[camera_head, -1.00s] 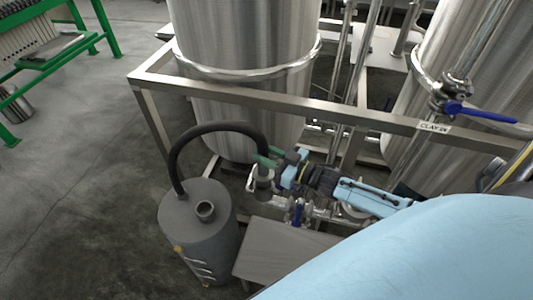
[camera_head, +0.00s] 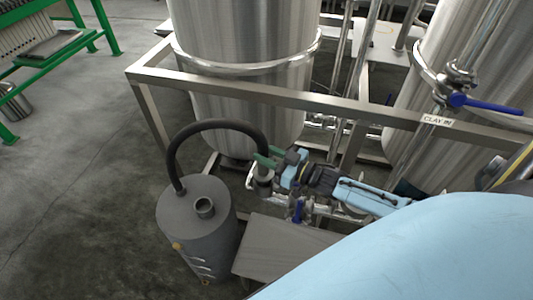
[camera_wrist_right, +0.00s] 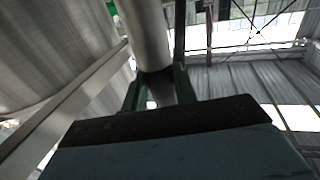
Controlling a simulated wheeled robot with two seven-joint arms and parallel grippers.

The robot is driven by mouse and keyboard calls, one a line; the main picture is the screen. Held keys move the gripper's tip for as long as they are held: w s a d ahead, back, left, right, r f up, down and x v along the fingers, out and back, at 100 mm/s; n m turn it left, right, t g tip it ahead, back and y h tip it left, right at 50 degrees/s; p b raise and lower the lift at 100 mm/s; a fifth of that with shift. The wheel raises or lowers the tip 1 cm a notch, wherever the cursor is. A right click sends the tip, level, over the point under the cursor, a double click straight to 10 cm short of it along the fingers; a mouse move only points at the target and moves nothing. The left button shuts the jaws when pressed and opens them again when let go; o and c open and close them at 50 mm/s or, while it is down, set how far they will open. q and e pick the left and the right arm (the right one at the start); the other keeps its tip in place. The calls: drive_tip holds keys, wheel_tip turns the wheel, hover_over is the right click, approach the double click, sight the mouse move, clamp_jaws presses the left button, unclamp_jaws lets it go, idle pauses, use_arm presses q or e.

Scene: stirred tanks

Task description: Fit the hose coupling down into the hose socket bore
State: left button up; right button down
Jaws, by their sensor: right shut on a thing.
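My right gripper (camera_head: 266,158), with green fingers, is shut on the end of the black hose, at the hose coupling (camera_head: 263,173). The coupling points down, roughly upright, directly above or at the mouth of a metal pipe fitting (camera_head: 259,187), which looks like the hose socket. Its bore is hidden, so I cannot tell how deep the coupling sits. In the right wrist view, the green fingers (camera_wrist_right: 157,92) stand on both sides of the grey hose (camera_wrist_right: 151,35). The coupling's lower end is hidden there. My left gripper is not in view.
A steel frame rail (camera_head: 270,96) runs behind my gripper, before a steel tank (camera_head: 240,40). A blue valve handle (camera_head: 298,211) and a metal plate (camera_head: 280,247) lie close below.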

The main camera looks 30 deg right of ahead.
drive_tip(key=shift+f+b, duration=0.85)
drive_tip(key=shift+f, duration=0.15)
drive_tip(key=c, duration=1)
unclamp_jaws()
drive_tip(key=shift+c, duration=0.2)
drive_tip(key=shift+f, duration=0.15)
drive_tip(key=shift+s, duration=0.15)
drive_tip(key=v, duration=1.3)
